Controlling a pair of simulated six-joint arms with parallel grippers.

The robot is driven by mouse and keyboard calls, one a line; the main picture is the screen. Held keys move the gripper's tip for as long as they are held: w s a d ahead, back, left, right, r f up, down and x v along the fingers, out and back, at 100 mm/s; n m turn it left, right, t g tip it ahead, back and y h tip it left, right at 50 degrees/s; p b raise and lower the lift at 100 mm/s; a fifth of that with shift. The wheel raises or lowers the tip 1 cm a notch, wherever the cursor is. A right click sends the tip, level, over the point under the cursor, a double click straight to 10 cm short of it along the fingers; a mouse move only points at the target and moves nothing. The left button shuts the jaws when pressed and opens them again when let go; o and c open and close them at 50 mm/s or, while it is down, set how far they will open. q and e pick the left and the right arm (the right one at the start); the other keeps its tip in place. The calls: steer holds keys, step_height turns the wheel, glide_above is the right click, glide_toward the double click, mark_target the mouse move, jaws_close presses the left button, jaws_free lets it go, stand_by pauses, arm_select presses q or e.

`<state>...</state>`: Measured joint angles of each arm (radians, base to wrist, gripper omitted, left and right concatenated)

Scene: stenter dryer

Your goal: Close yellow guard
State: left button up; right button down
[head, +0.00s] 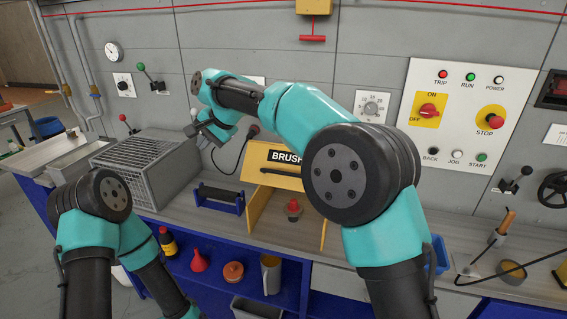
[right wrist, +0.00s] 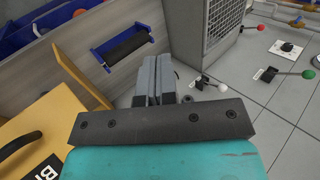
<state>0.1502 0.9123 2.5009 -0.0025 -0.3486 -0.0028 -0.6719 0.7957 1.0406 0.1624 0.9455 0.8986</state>
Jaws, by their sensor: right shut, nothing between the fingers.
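The yellow guard (head: 270,171) stands on the bench near the middle, with a BRUSH label and a black handle on its panel. The panel is raised, and a red-topped part (head: 293,209) shows below it between yellow side walls. In the right wrist view the guard (right wrist: 35,125) fills the lower left, partly cut off. My right gripper (head: 205,132) is left of and above the guard, apart from it. Its fingers (right wrist: 152,82) are shut and empty. My left arm shows at lower left, but its gripper is out of view.
A grey mesh cage (head: 150,165) stands left of the guard. A blue stand with a black roller (head: 219,197) sits between them. A white control panel (head: 460,115) is on the wall at right. A lower shelf holds a bottle (head: 167,242) and a red funnel (head: 199,261).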

steer(key=d+r+g+h, duration=0.2)
steer(key=d+r+h, duration=0.2)
steer(key=d, duration=0.6)
step_height(320, 180, up, 6)
steer(key=g+h, duration=0.2)
steer(key=h, duration=0.1)
glide_above(283, 163)
steer(key=s, duration=0.3)
steer(key=shift+w+d+f, duration=0.15)
steer(key=shift+w+d, duration=0.1)
steer(key=shift+d, duration=0.1)
steer(key=shift+f, duration=0.15)
steer(key=shift+s+a+f, duration=0.1)
steer(key=shift+s+f, duration=0.25)
steer(key=shift+f, duration=1.9)
steer(key=shift+s+a+f, duration=0.1)
steer(key=shift+s+f, duration=0.25)
steer(key=shift+f, duration=1.95)
steer(key=shift+s+a+f, duration=0.1)
steer(key=shift+s+f, duration=0.25)
steer(key=shift+f, duration=1.9)
